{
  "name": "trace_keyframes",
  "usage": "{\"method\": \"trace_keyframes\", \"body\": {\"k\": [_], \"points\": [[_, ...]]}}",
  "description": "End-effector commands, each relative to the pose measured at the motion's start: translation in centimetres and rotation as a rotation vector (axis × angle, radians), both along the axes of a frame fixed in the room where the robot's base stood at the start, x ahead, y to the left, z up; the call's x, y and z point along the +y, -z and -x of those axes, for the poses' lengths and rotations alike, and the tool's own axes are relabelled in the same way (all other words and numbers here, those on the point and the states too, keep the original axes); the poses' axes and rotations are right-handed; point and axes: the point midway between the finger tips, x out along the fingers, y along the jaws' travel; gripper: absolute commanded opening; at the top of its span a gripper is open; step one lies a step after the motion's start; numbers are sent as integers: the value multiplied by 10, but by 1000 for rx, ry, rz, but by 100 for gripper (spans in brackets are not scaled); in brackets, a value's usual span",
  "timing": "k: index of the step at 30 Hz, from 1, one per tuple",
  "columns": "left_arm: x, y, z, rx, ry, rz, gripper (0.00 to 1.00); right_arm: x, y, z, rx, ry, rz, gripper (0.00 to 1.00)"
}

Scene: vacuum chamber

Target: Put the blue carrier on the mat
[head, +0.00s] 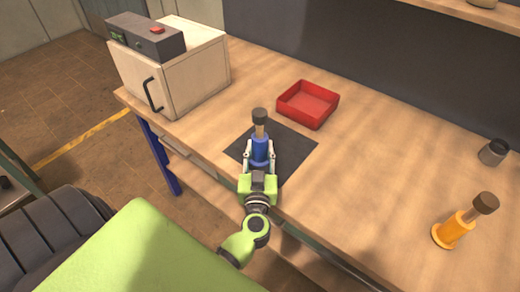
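The blue carrier (260,149) is upright, with a tan neck and a dark round cap, over the dark square mat (294,146) near the front edge of the table. My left gripper (260,157) reaches in from the front, with one finger on each side of the carrier's blue body. It looks shut on it. The gripper hides the carrier's base, so I cannot tell whether it touches the mat or is held just above. My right gripper is not in view.
A red tray (308,103) stands just behind the mat. A wooden box with a black handle (187,72) is at the left. An orange carrier (456,228) and a small grey cup (493,152) stand at the right. The table between the tray and the orange carrier is clear.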

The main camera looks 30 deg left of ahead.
Motion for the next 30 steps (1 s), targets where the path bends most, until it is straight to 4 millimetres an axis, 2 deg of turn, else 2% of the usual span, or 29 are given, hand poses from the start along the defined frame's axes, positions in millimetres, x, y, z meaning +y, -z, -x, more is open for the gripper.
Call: {"method": "trace_keyframes", "body": {"k": [1,2,3,14,17,30], "points": [[0,-1,-1,-3,0,-2,0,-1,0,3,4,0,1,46],[0,1,0,1,0,-1,39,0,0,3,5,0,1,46],[0,1,0,1,0,-1,48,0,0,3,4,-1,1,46],[0,-1,0,-1,0,-1,48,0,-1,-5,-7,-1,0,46],[-5,1,7,2,1,0,48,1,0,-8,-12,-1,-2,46],[-50,1,81,4,0,1,48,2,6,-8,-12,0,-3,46]]}}
